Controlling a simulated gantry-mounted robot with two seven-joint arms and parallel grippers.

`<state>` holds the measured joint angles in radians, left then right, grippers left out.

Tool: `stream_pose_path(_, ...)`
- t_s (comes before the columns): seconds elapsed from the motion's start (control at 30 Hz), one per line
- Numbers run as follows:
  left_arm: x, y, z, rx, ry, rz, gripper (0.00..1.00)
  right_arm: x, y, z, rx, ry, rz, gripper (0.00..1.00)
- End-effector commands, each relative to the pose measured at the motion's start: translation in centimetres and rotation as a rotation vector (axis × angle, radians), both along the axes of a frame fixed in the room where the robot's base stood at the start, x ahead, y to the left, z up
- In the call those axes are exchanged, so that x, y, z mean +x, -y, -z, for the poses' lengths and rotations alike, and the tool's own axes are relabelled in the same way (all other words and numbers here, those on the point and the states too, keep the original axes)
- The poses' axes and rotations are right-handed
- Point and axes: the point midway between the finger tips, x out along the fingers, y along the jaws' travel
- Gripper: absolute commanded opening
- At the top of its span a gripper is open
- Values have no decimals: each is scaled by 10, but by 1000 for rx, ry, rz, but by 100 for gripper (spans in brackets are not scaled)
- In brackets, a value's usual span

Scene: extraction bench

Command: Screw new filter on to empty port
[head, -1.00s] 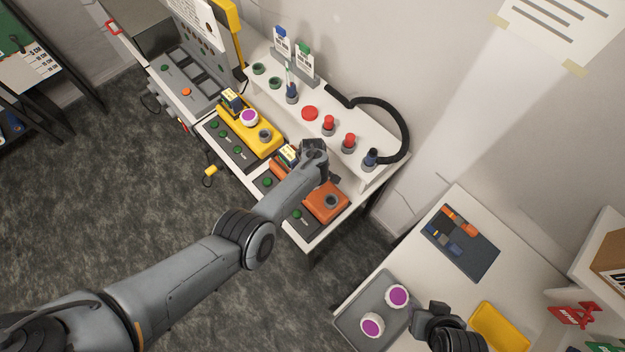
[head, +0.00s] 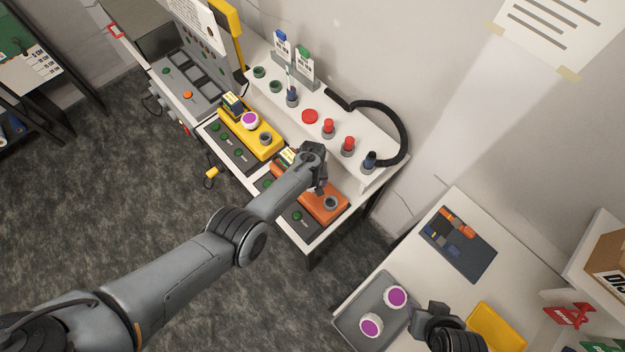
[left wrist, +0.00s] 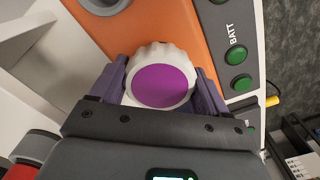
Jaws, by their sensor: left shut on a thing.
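My left gripper (left wrist: 160,95) is shut around a white ribbed filter (left wrist: 160,58) with a purple top (left wrist: 162,87). It holds the filter over the orange unit (left wrist: 165,25); I cannot tell whether the filter is seated in a port there. In the head view the left hand hides the filter and part of the orange unit (head: 312,207). A grey ring port on that unit (head: 331,203) is empty. The yellow unit (head: 268,151) carries another purple-topped filter (head: 250,120) beside an empty grey port (head: 265,138). My right gripper (head: 438,309) is beside the grey tray.
A grey tray (head: 350,322) on the right table holds two purple-topped filters (head: 397,296). A yellow tray (head: 497,327) lies right of it. The raised shelf (head: 300,105) behind the units carries red and blue-topped parts and a black hose (head: 405,125).

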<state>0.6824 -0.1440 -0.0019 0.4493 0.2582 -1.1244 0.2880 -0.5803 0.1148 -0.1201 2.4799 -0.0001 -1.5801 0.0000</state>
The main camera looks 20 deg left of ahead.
Motion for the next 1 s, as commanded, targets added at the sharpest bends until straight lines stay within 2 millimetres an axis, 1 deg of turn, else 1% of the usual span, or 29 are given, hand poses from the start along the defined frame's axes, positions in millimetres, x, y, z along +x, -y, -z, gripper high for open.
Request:
stream_pose_path(0.03,0,-3,-1,5,-2,143,39,0,0,-4,-1,0,-1,43)
stream_pose_path(0.17,0,-3,1,4,-2,532,39,0,1,-5,-4,1,-3,43)
stream_pose_path(0.2,0,-3,1,5,-2,649,39,0,1,-4,-5,1,-4,43)
stream_pose_path(0.4,1,-3,3,6,-2,1219,39,0,2,5,-9,0,-6,43)
stream_pose_path(0.5,1,-2,4,4,-2,1458,39,0,2,11,-9,0,-6,43)
stream_pose_path(0.6,1,-2,4,3,-2,1623,39,0,2,15,-9,0,-6,43)
stream_pose_path(0.7,1,-1,2,1,-1,1713,39,0,2,16,-8,0,-6,43)
stream_pose_path(0.97,0,0,1,0,1,1735,39,0,1,15,-3,0,-2,43)
stream_pose_path(1.0,0,0,1,0,1,1735,79,0,1,15,-2,0,-1,43)
